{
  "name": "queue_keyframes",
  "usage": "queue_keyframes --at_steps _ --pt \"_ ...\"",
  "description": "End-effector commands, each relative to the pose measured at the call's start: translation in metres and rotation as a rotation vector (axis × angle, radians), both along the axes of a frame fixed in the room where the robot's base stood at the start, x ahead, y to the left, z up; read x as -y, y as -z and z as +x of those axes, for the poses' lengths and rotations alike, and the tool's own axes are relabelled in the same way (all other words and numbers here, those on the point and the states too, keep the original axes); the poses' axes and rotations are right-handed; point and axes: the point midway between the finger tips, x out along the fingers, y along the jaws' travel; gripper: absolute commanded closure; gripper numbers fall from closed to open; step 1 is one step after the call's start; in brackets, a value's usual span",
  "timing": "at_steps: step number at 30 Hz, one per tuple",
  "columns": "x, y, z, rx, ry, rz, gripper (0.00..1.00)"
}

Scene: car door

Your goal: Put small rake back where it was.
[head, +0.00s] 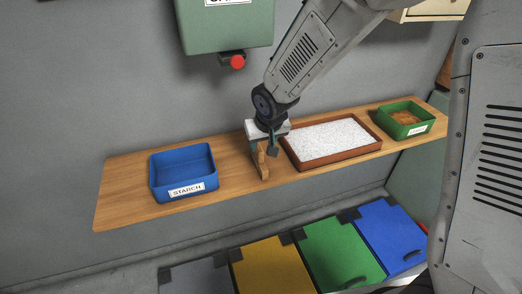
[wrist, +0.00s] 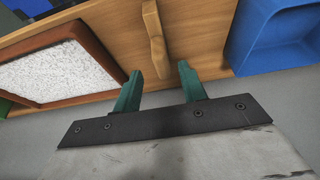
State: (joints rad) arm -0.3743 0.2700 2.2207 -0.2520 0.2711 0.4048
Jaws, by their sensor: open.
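A narrow light-wood piece that looks like the small rake (head: 262,163) is at the wooden shelf (head: 229,172), between the blue bin and the tray of white grains. It also shows in the wrist view (wrist: 155,38), beyond my fingers and roughly in line with the gap between them. Its teeth cannot be made out, and my gripper partly hides it in the head view. My gripper (head: 263,147) is open. Its two green fingers (wrist: 160,80) stand apart with nothing between their tips in the wrist view.
The blue bin labelled STARCH (head: 183,172) stands left on the shelf. The brown-rimmed tray (head: 337,157) of white grains is right of my gripper, with a green bin (head: 404,120) farther right. A green wall box (head: 226,25) with a red button (head: 238,62) hangs above. Coloured lids (head: 335,250) lie below.

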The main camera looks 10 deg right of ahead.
Motion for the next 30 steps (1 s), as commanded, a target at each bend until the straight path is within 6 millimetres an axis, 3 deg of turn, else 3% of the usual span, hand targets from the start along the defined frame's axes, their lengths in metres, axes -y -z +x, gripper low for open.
queue_keyframes --at_steps 6,15,20,23,30 --pt "0.002 -0.025 -0.010 0.002 -0.001 0.000 0.58" --pt "0.004 -0.032 -0.013 -0.001 0.001 -0.001 0.58" --pt "0.032 -0.061 -0.030 -0.013 0.033 -0.017 0.58" --pt "0.065 -0.092 -0.057 -0.038 0.071 -0.035 0.58" --pt "0.137 -0.153 -0.156 -0.133 0.152 -0.060 0.58"
